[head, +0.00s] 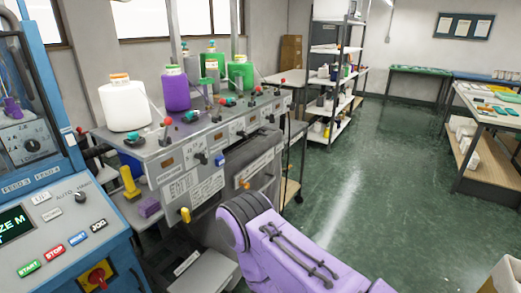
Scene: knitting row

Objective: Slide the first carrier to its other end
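A row of grey knitting machines (205,187) runs from the near left toward the back. The nearest has a yellow knob (185,214) low on its front and a yellow upright handle (130,186) at its left end. A purple block (148,207) sits beside that handle. I cannot tell which part is the first carrier. A purple arm link, apparently mine, crosses the bottom middle and hides part of the lower machine front. Neither gripper is in view.
A blue control cabinet (75,240) stands at the near left. White (125,105), purple (175,90) and green (240,72) yarn cones stand on the machines. Shelving (325,50) and work tables (490,112) stand farther back. The green floor (375,165) between is clear.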

